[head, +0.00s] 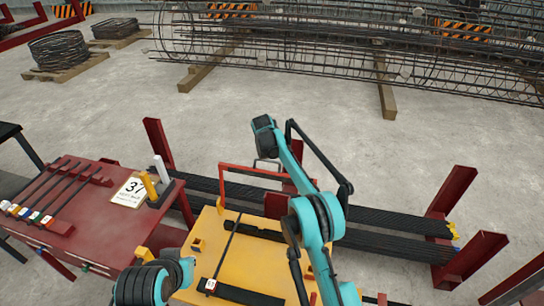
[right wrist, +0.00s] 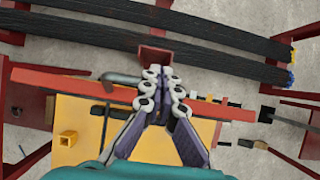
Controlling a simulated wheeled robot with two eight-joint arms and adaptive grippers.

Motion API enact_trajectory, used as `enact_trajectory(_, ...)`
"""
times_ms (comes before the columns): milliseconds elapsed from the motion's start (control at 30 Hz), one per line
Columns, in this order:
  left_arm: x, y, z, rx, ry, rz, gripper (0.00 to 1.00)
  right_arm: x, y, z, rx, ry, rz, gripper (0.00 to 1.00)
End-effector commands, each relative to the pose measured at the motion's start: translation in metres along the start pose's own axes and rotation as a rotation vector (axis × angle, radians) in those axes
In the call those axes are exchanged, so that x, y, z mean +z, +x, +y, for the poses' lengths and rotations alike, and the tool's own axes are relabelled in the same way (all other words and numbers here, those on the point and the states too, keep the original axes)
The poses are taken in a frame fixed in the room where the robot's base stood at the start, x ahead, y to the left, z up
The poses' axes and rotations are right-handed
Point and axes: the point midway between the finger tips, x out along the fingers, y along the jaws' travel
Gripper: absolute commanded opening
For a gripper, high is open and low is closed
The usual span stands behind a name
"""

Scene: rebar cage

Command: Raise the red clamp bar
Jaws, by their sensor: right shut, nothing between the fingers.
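The red clamp bar (head: 235,168) spans the back of the yellow table, partly hidden by my right arm. It also shows in the right wrist view (right wrist: 60,80), running across the picture with a slight tilt. A grey bent handle (right wrist: 120,78) sits at the bar, left of my fingers. My right gripper (right wrist: 160,82) is shut and empty, its fingers lying across the bar in the picture; I cannot tell whether they touch it. In the head view this gripper is hidden by my arm. Of my left arm only a link shows at the lower left; its gripper is out of view.
The yellow table (head: 186,262) holds a dark rod and small yellow blocks. Dark rebar bundles (head: 390,220) lie behind, between red posts (head: 452,190).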

Motion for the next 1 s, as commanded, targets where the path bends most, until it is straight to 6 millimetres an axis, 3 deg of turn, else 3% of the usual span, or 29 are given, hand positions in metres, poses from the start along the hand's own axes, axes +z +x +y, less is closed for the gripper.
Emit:
enact_trajectory(200,0.000,0.000,0.000,0.000,0.000,0.000,0.00,-0.001,-0.050,0.001,0.001,-0.001,-0.001,0.00)
enact_trajectory(400,0.000,0.000,0.000,0.000,0.000,0.000,0.00,-0.001,-0.084,0.000,0.000,-0.001,-0.003,0.00)
enact_trajectory(600,0.000,0.000,0.000,0.000,0.000,0.000,0.00,0.000,-0.098,0.000,0.000,0.000,-0.003,0.00)
enact_trajectory(1000,0.000,0.000,0.000,0.000,0.000,0.000,0.00,0.000,-0.099,0.000,0.000,0.000,-0.003,0.00)
